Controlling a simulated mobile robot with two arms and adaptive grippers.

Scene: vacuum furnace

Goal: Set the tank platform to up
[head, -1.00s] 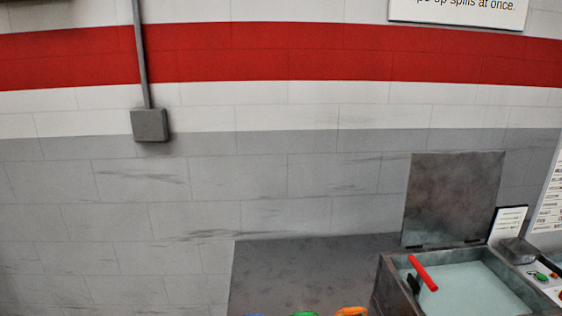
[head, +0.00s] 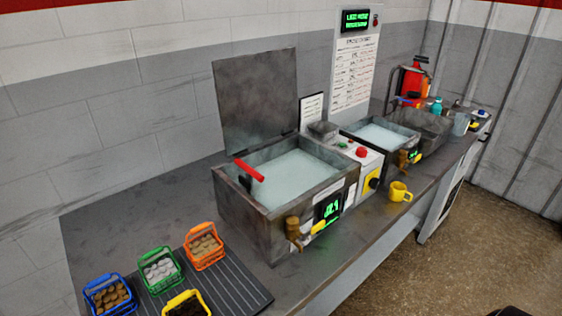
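A metal tank (head: 240,215) with pale liquid (head: 300,175) stands on the bench, its lid (head: 258,100) raised upright behind it. A red-handled lever (head: 249,170) slants across the tank's left rim, on a dark bracket. A platform inside the tank cannot be made out under the liquid. A green lit display (head: 331,210) and a brass tap (head: 294,232) are on the tank's front. Neither gripper is in view.
A control box (head: 350,160) with buttons and a second, smaller tank (head: 412,143) stand to the right. A yellow mug (head: 400,191) is near the bench's front edge. Orange (head: 204,246), green (head: 159,268), blue (head: 108,295) and yellow (head: 186,303) baskets are at left.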

